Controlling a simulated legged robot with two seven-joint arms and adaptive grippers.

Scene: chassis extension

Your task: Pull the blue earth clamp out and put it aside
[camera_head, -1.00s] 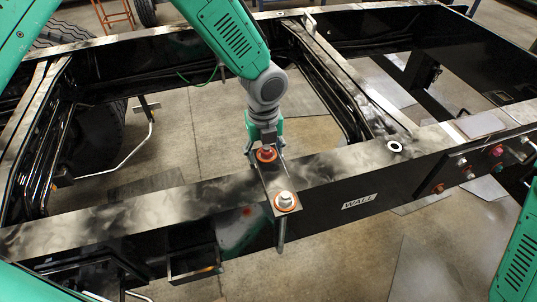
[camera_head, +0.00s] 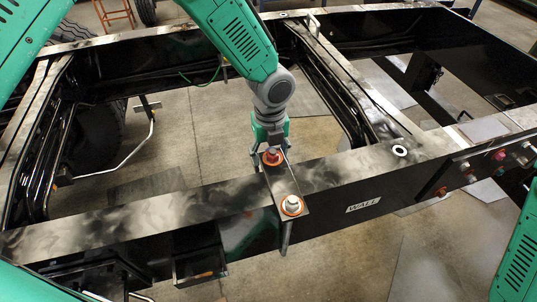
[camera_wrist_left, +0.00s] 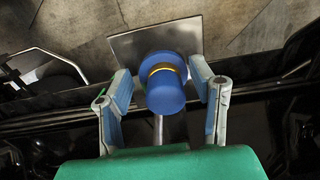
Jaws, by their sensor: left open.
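The blue earth clamp (camera_wrist_left: 165,85), a round blue knob with a brass-coloured ring, shows in the left wrist view in front of a grey plate (camera_wrist_left: 125,45). My left gripper (camera_wrist_left: 163,97) is open, with one finger on each side of the clamp and a gap visible on both sides. In the head view my left gripper (camera_head: 270,143) is over the near chassis beam (camera_head: 200,192); I cannot make out the blue clamp there. My right gripper is out of view.
A bracket plate (camera_head: 282,182) on the beam carries two bolts with orange-red rings, one (camera_head: 272,157) right by the gripper and one (camera_head: 292,205) nearer. Red knobs (camera_head: 470,172) stick out at the right. Open floor shows between the beams.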

